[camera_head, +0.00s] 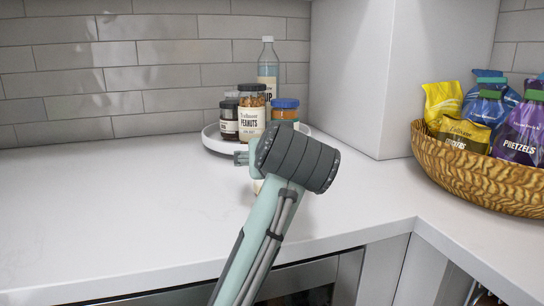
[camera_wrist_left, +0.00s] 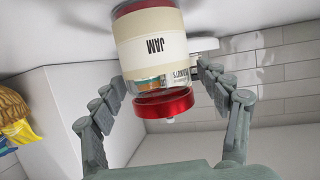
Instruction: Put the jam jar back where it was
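The jam jar (camera_wrist_left: 152,45) has a red lid, a cream label reading JAM and clear glass below the lid. It appears inverted in the left wrist view, lid toward the bottom of the picture. My left gripper (camera_wrist_left: 160,73) has one finger on each side of the jar, spread wide, with a small gap showing on the right side. Contact on the left side is unclear. In the head view my left gripper (camera_head: 243,160) and wrist hide nearly all of the jar, in front of the round white tray (camera_head: 212,143). My right gripper is not in view.
On the tray stand a peanuts jar (camera_head: 251,112), a dark jar (camera_head: 229,118), a blue-lidded jar (camera_head: 285,109) and a syrup bottle (camera_head: 268,65). A white cabinet (camera_head: 365,75) stands right of it. A wicker basket (camera_head: 470,178) holds snack bags. The left counter (camera_head: 95,210) is clear.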

